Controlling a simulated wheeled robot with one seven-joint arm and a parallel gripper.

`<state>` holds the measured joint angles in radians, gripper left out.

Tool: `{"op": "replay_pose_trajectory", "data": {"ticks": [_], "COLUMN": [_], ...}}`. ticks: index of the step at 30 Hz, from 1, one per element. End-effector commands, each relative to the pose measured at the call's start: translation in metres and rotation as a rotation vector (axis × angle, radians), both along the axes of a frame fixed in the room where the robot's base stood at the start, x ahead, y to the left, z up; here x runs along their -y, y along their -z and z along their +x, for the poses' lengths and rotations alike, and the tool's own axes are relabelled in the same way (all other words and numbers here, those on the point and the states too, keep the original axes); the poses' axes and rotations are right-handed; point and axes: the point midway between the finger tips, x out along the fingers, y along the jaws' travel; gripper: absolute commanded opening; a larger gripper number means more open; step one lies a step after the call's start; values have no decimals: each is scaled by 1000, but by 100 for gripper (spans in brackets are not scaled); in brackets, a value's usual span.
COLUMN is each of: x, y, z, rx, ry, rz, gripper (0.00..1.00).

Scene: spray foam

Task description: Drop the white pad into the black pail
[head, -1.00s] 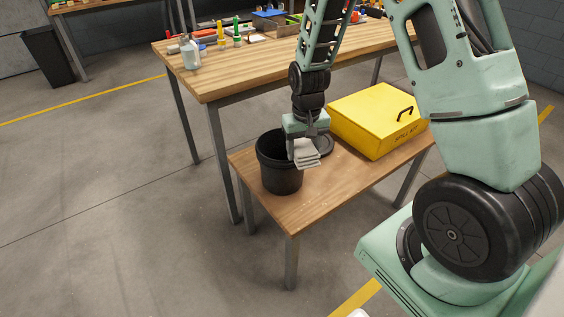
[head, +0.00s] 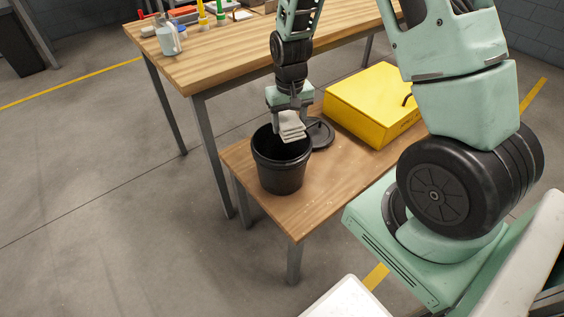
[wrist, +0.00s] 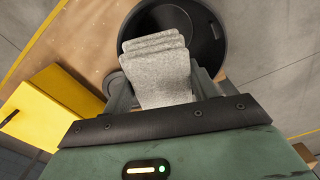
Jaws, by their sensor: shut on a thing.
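The white pad (head: 291,127) looks like a folded, layered grey-white cloth. My gripper (head: 289,112) is shut on it and holds it over the opening of the black pail (head: 279,174), towards the rim's right side in the head view. In the wrist view the pad (wrist: 160,75) sticks out from between the fingers (wrist: 162,98), with the pail (wrist: 203,35) behind it. The pad hides part of the pail's inside. The pail stands upright on a low wooden table (head: 310,197).
A black round lid (head: 321,134) lies on the low table beside the pail. A yellow case (head: 372,103) sits to the right. A taller wooden workbench (head: 215,62) behind carries a spray bottle (head: 167,38) and tools. The low table's front is clear.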

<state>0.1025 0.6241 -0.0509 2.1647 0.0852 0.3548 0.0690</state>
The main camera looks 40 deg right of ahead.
Motion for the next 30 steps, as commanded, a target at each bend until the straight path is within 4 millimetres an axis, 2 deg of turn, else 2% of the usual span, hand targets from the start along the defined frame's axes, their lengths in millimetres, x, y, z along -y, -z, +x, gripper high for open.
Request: {"op": "replay_pose_trajectory", "data": {"ticks": [1,9,13,21,22,24,30], "x": [0,0,0,0,0,0,0], "y": [11,42,48,47,47,47,47], "z": [0,0,0,0,0,0,0], "rx": [0,0,1,0,0,0,0], "ry": [0,0,0,0,0,0,0], "rz": [0,0,0,0,0,0,0], "gripper": [37,37,37,37,64,84,84]}}
